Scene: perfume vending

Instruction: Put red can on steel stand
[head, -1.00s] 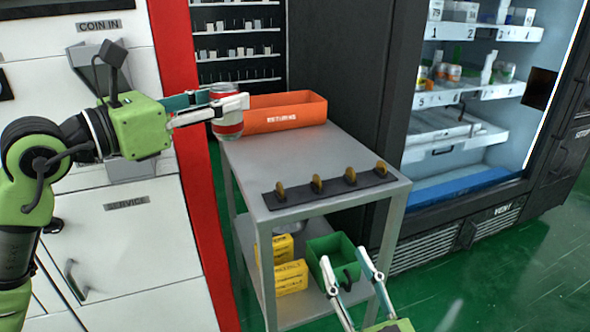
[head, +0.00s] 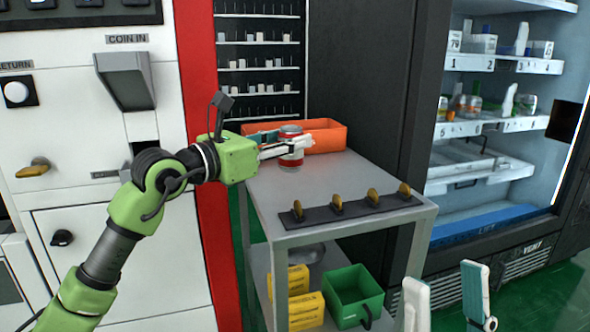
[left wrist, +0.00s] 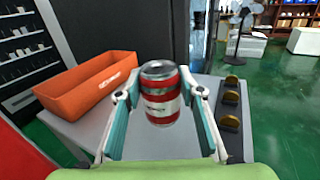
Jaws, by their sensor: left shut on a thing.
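The red can (head: 291,147), red with a white band and a silver top, is at the far left part of the steel stand (head: 300,195). It also shows upright in the left wrist view (left wrist: 160,95), between the two fingers. My left gripper (head: 288,146) is shut on the can, with its fingers on either side. Whether the can's base touches the stand top (left wrist: 185,150) cannot be told. My right gripper (head: 447,300) is at the lower right of the head view, its fingers spread apart and empty, in front of the stand.
An orange returns bin (head: 325,137) stands behind the can. A dark strip with several gold coins (head: 337,204) lies along the front edge. Yellow boxes (head: 299,282) and a green bin (head: 352,290) are on the lower shelf. The middle of the stand top is clear.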

